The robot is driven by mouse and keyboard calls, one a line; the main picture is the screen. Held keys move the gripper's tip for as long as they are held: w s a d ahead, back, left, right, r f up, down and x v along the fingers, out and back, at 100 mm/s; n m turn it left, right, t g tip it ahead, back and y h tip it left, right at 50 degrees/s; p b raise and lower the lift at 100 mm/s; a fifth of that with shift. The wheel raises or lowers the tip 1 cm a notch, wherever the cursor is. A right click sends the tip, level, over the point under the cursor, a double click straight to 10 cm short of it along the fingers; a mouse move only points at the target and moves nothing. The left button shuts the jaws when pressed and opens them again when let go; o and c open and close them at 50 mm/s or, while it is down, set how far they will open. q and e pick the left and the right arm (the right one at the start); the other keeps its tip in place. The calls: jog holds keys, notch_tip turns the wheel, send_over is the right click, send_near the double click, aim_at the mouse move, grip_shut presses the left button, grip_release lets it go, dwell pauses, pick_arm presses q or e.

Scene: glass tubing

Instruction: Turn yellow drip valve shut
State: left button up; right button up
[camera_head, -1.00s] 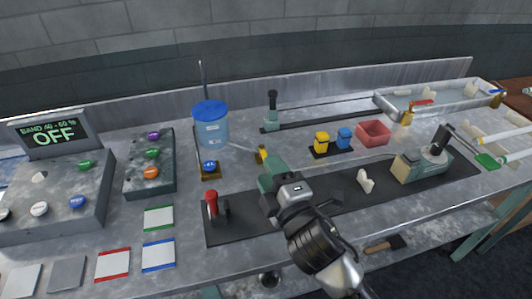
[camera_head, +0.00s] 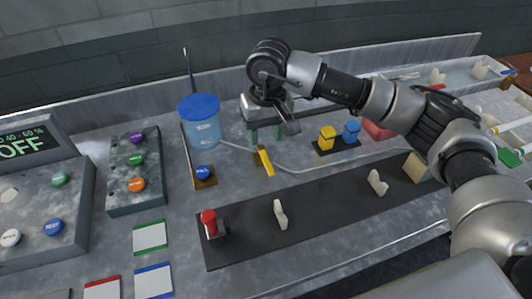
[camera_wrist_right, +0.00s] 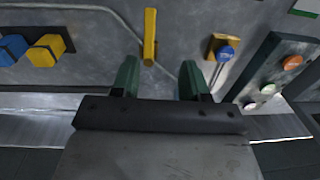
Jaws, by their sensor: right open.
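The yellow drip valve (camera_head: 264,161) is a slim yellow lever on the clear tubing, right of the blue-lidded container (camera_head: 204,128). My right gripper (camera_head: 263,136) is just behind the valve, its green fingers pointing down, open and empty. In the right wrist view the yellow valve (camera_wrist_right: 150,38) lies beyond the tips, between the lines of the two green fingers (camera_wrist_right: 159,73), and does not appear touched. My left gripper is in neither view.
A blue button on a yellow base (camera_head: 204,175) stands left of the valve. Yellow and blue blocks (camera_head: 327,136) stand to its right. The dark mat (camera_head: 325,209) in front carries a red-topped lever (camera_head: 209,222) and white clips. My right arm crosses the right side.

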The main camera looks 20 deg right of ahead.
aim_at(269, 165)
jog(key=shift+h, duration=0.3)
jog(key=f, duration=0.3)
jog(key=f+p, duration=0.1)
jog(key=f, duration=0.3)
jog(key=d+f+p, duration=0.1)
jog(key=f, duration=0.2)
jog(key=shift+w+f, duration=0.1)
jog(key=shift+f, duration=0.05)
grip_shut()
